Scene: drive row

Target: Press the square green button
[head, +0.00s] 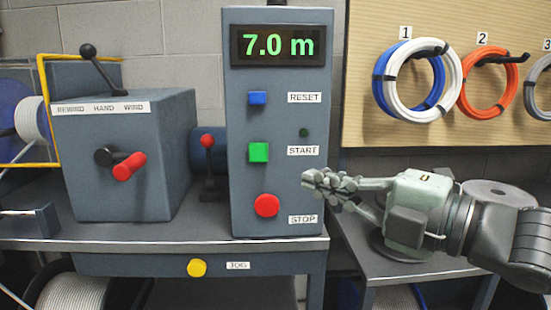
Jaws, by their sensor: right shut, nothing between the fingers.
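The square green button (258,152) is on the front of an upright grey control panel (245,200), left of the START label. Nothing covers it. My right gripper (318,187) comes in from the right. It is shut and empty, with its fingertips over the right edge of the panel, below and to the right of the green button. It looks apart from the green button. My left gripper is not in view.
A display (277,45) reads 7.0 m. A grey box (125,165) with a black lever and red handle stands left of the panel. A yellow button (197,268) is below on the bench front. Cable coils (421,80) hang on a board at right.

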